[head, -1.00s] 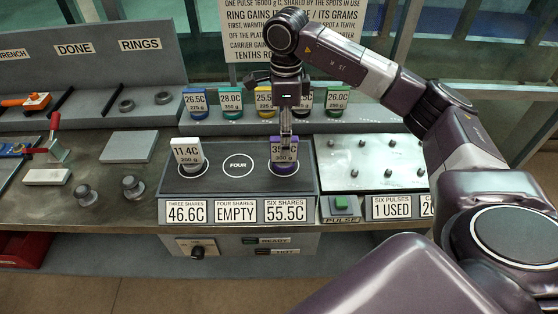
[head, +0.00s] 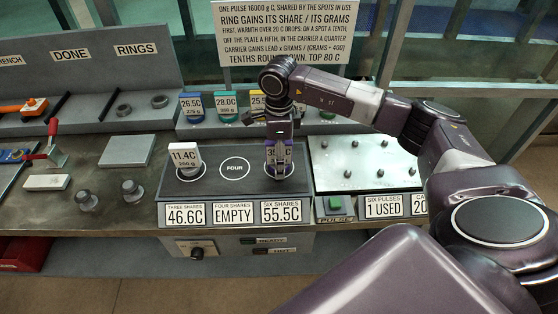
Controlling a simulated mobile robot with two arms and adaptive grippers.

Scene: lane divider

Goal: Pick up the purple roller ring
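The purple roller ring (head: 281,174) stands on the right-hand spot of the dark plate (head: 215,190), above the sign SIX SHARES 55.5C. Its tag is partly covered by my gripper. My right gripper (head: 279,150) points down from above, with its fingers low at the tag and the top of the ring. Whether the fingers are closed on it is too small to tell. My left gripper is not in view.
A white-tagged ring (head: 186,158) stands on the left spot; the FOUR spot (head: 235,169) between is empty. A rack of coloured tagged rings (head: 226,108) stands behind. A pegged metal plate (head: 366,160) and a green pulse button (head: 335,203) lie to the right.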

